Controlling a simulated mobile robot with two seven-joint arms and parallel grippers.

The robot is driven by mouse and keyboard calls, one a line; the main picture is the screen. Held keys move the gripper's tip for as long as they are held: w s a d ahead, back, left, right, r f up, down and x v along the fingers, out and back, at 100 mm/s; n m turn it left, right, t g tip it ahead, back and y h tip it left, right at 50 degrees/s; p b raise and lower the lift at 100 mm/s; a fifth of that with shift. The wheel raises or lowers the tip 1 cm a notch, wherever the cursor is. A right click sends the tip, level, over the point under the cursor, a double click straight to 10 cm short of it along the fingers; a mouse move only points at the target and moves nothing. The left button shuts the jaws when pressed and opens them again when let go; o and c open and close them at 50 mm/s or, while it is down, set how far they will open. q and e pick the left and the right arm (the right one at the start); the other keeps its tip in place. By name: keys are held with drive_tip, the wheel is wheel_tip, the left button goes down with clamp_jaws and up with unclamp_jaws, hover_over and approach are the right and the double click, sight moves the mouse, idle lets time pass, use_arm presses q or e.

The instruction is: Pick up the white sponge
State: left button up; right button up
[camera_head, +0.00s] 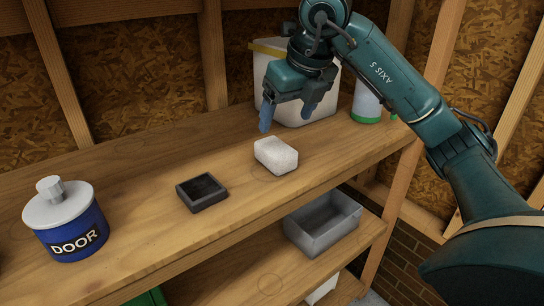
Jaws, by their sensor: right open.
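The white sponge (276,156) is a small rounded block lying flat on the upper wooden shelf (150,215), right of the middle of the view. My right gripper (287,118) is open and empty, with blue fingertips pointing down. It hangs above and behind the sponge, apart from it. Nothing covers the sponge. My left gripper is not in view.
A dark square tray (202,192) lies left of the sponge. A blue can marked DOOR (72,232) stands at the left. A white bucket (325,95) and a green-based bottle (366,104) stand behind. A grey bin (322,224) sits on the lower shelf.

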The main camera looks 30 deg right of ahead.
sight(275, 145)
drive_tip(key=x, duration=0.4)
drive_tip(key=shift+f, duration=0.2)
drive_tip(key=x, duration=0.4)
drive_tip(key=shift+a+f, duration=0.15)
drive_tip(key=shift+a, duration=0.15)
drive_tip(key=shift+w+f, duration=0.25)
drive_tip(key=shift+f, duration=0.15)
drive_tip(key=shift+f, duration=0.2)
drive_tip(key=shift+c, duration=0.4)
drive_tip(key=c, duration=1)
